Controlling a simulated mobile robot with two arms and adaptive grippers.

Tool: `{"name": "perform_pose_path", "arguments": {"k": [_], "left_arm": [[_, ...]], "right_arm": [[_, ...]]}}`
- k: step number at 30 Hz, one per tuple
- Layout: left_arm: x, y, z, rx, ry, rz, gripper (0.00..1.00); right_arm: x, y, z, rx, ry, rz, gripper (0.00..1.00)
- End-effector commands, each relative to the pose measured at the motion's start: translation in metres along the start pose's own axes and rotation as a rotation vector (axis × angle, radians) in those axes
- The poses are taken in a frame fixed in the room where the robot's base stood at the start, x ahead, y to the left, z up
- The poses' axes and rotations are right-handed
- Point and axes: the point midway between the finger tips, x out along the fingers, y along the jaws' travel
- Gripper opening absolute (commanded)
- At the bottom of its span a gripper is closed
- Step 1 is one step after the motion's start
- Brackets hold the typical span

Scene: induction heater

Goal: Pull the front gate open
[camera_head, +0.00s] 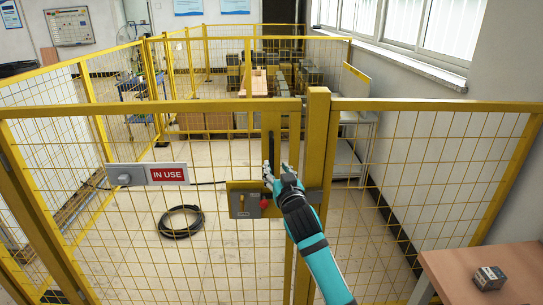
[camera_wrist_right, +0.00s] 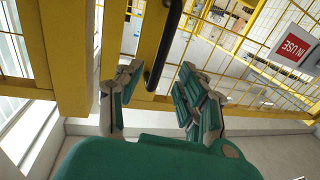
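The front gate is a yellow-framed mesh panel (camera_head: 150,108) standing upright across the foreground. Its right edge is beside a thick yellow post (camera_head: 318,130), and it looks closed. A dark vertical handle (camera_head: 270,150) is on the gate's right side, partly hidden by my gripper. My right gripper (camera_head: 279,172) is at the handle's lower part, above a latch plate (camera_head: 244,200) with a red knob (camera_head: 264,204). In the right wrist view the black handle (camera_wrist_right: 162,45) reaches between the parted fingers of the open gripper (camera_wrist_right: 155,88). Contact cannot be told. My left gripper is not seen.
An IN USE sign (camera_head: 168,174) is fixed on the gate. Behind it, a coiled black cable (camera_head: 181,222) lies on the open floor. A brown table (camera_head: 485,268) with a small metal block (camera_head: 488,278) stands at the right front. Mesh fence continues right of the post.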

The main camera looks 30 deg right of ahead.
Motion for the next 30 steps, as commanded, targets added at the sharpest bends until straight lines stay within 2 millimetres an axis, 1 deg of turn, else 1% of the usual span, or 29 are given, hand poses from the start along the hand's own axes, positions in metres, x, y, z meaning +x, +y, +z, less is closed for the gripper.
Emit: {"name": "perform_pose_path", "arguments": {"k": [1,3,6,10,15,23,26,30], "left_arm": [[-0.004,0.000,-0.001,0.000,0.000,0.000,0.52],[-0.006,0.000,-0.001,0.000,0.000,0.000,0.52],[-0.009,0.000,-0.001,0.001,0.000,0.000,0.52],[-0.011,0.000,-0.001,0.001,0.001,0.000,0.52],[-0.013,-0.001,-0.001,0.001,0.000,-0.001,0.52],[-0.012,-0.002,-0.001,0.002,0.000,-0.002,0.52],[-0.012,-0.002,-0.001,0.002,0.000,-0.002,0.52],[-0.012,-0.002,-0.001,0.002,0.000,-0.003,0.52]], "right_arm": [[0.012,0.000,-0.003,-0.001,-0.001,0.001,0.38],[0.026,0.000,-0.002,-0.002,-0.001,0.001,0.38],[0.043,0.000,-0.002,-0.001,-0.001,0.000,0.38],[0.060,0.000,-0.001,0.000,-0.001,0.000,0.38],[0.069,0.000,0.000,0.000,-0.001,-0.001,0.38],[0.070,0.000,0.000,-0.001,0.000,-0.001,0.38],[0.070,0.000,0.001,-0.001,-0.001,-0.001,0.26],[0.070,0.000,0.001,-0.001,-0.001,-0.001,0.08]]}}
